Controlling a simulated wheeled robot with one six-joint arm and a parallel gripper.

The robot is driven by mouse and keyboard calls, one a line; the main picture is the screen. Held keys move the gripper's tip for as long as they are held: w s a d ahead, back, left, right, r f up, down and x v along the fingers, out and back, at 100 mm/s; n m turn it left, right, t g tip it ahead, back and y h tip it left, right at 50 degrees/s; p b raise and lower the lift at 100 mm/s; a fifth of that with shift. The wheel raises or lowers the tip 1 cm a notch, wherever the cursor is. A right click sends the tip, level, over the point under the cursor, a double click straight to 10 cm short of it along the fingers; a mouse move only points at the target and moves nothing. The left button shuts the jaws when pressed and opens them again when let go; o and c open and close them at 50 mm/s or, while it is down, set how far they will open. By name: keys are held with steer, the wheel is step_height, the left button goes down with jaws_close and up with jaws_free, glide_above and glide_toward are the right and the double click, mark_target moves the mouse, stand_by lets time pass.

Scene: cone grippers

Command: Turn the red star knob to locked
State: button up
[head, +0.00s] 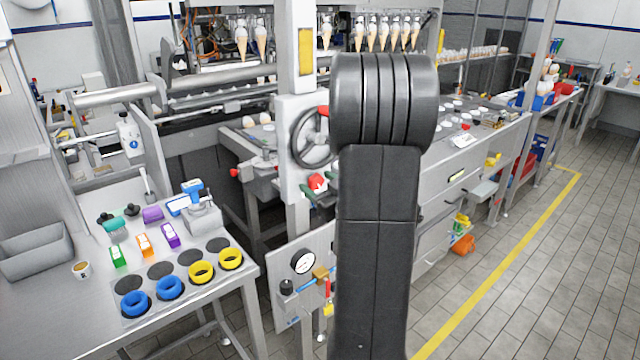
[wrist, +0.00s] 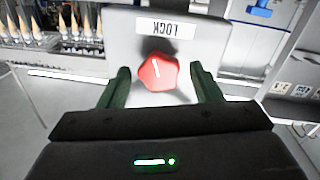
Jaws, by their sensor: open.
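The red star knob (wrist: 158,72) sits on a pale panel (wrist: 205,40) in the wrist view, with a white line mark tilted slightly left of straight up. A label reading LOCK (wrist: 165,27) appears upside down above it. My gripper (wrist: 160,76) is open, with one dark green finger on each side of the knob and a visible gap to each. In the head view the knob (head: 317,181) shows on the white post's panel, just left of my black arm. Part of the gripper is hidden behind the arm there.
A dark handwheel (head: 312,138) is just above the knob on the same post. Below is a plate with a gauge (head: 303,261) and small valves. A table with blue rings (head: 134,303) and yellow rings (head: 202,271) stands at left. Tiled floor (head: 540,250) is open at right.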

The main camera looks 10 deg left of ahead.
steer(key=c, duration=1)
steer(key=shift+m, duration=2)
steer(key=o, duration=1)
steer(key=shift+d, duration=0.15)
steer(key=b+v, duration=0.1)
steer(key=v, duration=1.2)
steer(key=shift+s+d+r, duration=0.2)
steer(key=shift+s+r, duration=0.05)
steer(key=shift+s, duration=0.05)
